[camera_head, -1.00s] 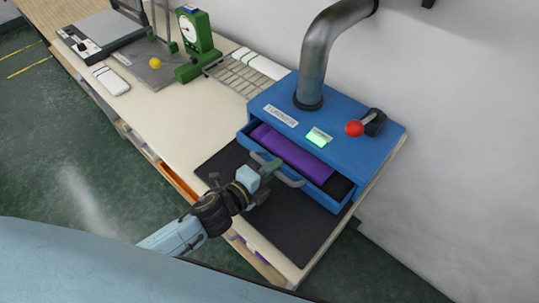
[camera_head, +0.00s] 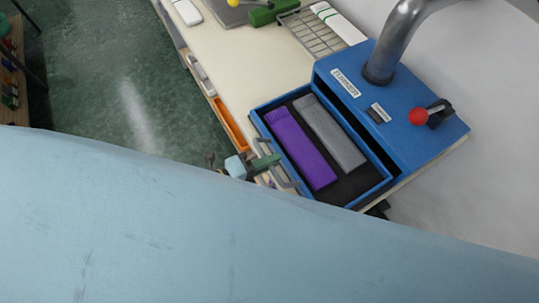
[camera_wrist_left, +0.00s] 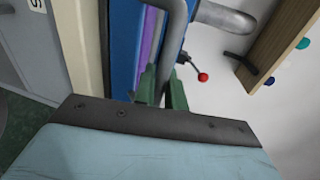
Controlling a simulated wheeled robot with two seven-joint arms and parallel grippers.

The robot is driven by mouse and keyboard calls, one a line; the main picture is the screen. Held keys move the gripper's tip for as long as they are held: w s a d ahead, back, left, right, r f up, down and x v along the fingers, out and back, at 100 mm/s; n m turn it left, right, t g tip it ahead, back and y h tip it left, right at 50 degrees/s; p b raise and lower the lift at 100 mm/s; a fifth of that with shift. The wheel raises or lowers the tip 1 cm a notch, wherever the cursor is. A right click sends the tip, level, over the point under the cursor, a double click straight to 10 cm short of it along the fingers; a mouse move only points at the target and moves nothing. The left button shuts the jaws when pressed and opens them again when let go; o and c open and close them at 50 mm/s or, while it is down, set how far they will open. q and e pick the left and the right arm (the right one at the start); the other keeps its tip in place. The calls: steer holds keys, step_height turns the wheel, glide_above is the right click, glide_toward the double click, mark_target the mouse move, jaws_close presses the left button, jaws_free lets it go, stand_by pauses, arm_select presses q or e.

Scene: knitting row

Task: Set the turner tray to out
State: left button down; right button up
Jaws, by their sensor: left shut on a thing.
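The blue turner (camera_head: 405,105) stands on the bench with its tray (camera_head: 373,190) pulled far out toward me. A purple knitted piece (camera_head: 300,150) and a grey knitted piece (camera_head: 330,132) lie side by side in the tray. My left gripper (camera_head: 272,162) is shut on the tray's grey bar handle (camera_head: 287,178). In the left wrist view the green fingers (camera_wrist_left: 163,88) close around the handle (camera_wrist_left: 174,50). The light on the turner's top (camera_head: 379,112) is dark. My right gripper is out of view.
A red-knobbed lever (camera_head: 418,117) stands on the turner's right side, and a metal pipe (camera_head: 392,45) rises from its top. A wire rack (camera_head: 318,38) with a white-and-green item is behind. An orange drawer edge (camera_head: 231,124) lies along the bench front.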

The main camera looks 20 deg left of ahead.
arm_select(q)
steer(key=shift+a, duration=0.1)
steer(key=c, duration=1.6)
jaws_free()
steer(key=shift+s+a, duration=0.1)
steer(key=shift+s, duration=0.05)
steer(key=shift+o, duration=0.3)
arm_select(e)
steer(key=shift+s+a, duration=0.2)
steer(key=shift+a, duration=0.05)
arm_select(q)
steer(key=b+v, duration=0.1)
steer(key=v, duration=1.2)
steer(key=shift+s+a, duration=0.15)
steer(key=shift+s, duration=0.05)
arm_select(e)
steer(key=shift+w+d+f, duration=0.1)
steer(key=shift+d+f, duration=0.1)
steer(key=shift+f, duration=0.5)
